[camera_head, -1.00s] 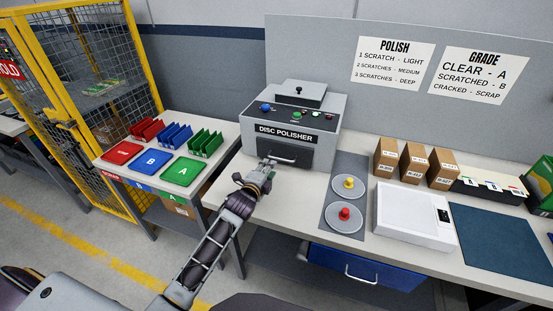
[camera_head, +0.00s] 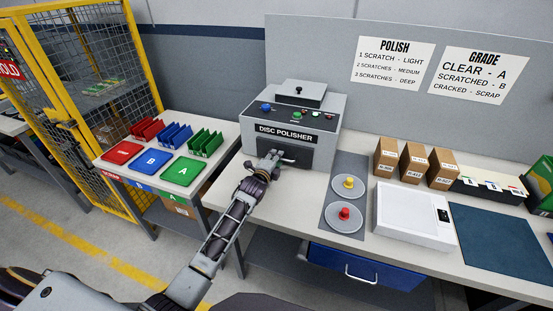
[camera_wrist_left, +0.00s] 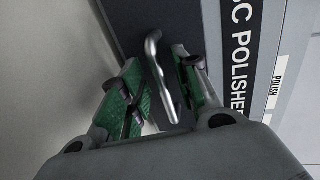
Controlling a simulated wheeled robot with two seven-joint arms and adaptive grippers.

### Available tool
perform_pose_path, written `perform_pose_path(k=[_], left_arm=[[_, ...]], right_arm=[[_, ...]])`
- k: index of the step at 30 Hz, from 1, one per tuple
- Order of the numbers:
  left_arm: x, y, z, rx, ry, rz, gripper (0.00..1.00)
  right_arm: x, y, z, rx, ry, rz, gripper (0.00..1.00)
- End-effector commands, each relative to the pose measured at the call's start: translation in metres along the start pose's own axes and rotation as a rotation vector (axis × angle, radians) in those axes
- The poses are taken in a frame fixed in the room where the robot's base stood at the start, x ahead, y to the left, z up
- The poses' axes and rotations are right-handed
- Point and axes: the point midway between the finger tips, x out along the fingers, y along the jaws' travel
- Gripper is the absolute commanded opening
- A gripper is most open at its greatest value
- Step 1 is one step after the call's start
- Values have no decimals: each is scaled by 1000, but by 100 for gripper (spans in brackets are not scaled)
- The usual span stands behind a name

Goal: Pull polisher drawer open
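The grey disc polisher (camera_head: 320,119) stands on the workbench with its labelled front toward me. Its dark drawer front (camera_head: 297,158) sits low in the body and looks flush with it. My left gripper (camera_head: 268,159) is at the left part of the drawer front and hides part of it. In the left wrist view, the metal drawer handle (camera_wrist_left: 158,66) lies between the two green-padded fingers of the left gripper (camera_wrist_left: 157,65). The fingers are open, with a visible gap on the handle's left side; contact on the right side is unclear. My right gripper is not in view.
Colored trays (camera_head: 151,162) and racks stand on a side table to the left. Right of the polisher are a grey mat with red and yellow knobbed discs (camera_head: 346,214), a white scale (camera_head: 408,217) and cartons. Bare bench top lies in front of the polisher.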

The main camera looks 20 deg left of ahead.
Motion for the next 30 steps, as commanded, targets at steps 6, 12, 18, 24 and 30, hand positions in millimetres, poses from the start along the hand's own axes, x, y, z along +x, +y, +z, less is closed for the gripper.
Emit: perform_pose_path(k=[6,12,18,24,30], left_arm=[[10,0,0,-1,0,0,32],[12,0,0,0,0,0,32],[12,0,0,0,0,0,30],[12,0,0,0,0,0,5],[12,0,0,0,0,1,0]], right_arm=[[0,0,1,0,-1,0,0],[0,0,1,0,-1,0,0],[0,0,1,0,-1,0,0],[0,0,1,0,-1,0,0],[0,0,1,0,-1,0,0]])
